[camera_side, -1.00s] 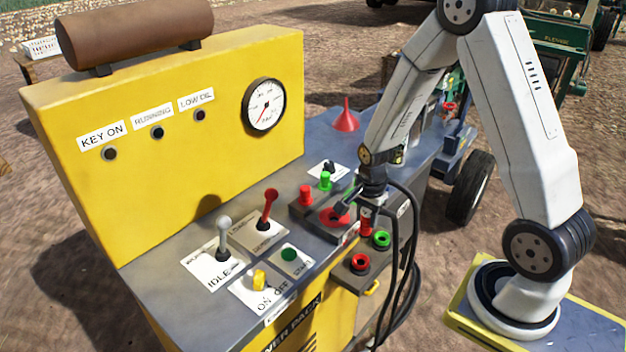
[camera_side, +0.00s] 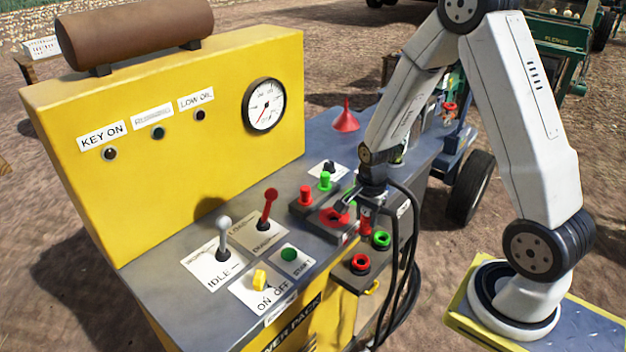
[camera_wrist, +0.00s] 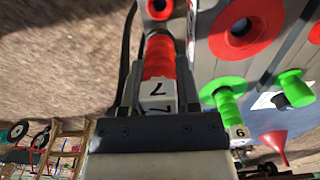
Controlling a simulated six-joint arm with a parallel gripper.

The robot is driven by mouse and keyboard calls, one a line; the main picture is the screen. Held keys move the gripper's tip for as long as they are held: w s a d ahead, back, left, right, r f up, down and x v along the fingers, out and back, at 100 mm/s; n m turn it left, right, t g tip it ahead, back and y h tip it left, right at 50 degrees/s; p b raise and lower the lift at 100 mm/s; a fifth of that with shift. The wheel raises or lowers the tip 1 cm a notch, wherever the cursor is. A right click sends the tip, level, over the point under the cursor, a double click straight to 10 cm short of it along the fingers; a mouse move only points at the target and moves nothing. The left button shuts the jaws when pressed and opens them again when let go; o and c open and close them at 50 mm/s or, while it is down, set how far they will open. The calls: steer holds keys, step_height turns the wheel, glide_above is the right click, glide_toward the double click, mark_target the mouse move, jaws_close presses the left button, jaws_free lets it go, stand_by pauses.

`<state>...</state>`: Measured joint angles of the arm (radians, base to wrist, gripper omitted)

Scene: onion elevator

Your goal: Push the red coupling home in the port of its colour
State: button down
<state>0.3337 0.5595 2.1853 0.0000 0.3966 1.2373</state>
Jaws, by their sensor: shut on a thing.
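My gripper (camera_side: 366,205) is shut on the red coupling (camera_side: 365,222), which hangs upright above the port block. In the wrist view my gripper (camera_wrist: 157,80) holds the red coupling (camera_wrist: 159,62) between both fingers; it has a white tag marked 7 and a dark front end. The red port (camera_side: 360,262) is a red ring with a dark hole, below the coupling; it also shows at the top edge of the wrist view (camera_wrist: 158,9), partly cut off. The coupling looks apart from the port. The green port (camera_side: 381,239) sits just behind the red one.
Black hoses (camera_side: 404,270) hang beside my gripper. On the deck are a flat red ring (camera_side: 334,216), red and green upright fittings (camera_side: 325,182), a red funnel (camera_side: 346,117) and levers (camera_side: 265,210). A green coupling tagged 6 (camera_wrist: 228,104) is near my gripper in the wrist view.

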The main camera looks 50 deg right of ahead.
step_height(320, 180, up, 15)
steer(key=w, duration=1)
steer(key=shift+s+f, duration=0.15)
steer(key=shift+f, duration=1.25)
steer(key=shift+s+f, duration=0.15)
steer(key=shift+f, duration=1.2)
steer(key=shift+f, duration=0.15)
steer(key=shift+f, duration=2.95)
steer(key=shift+f, duration=1.15)
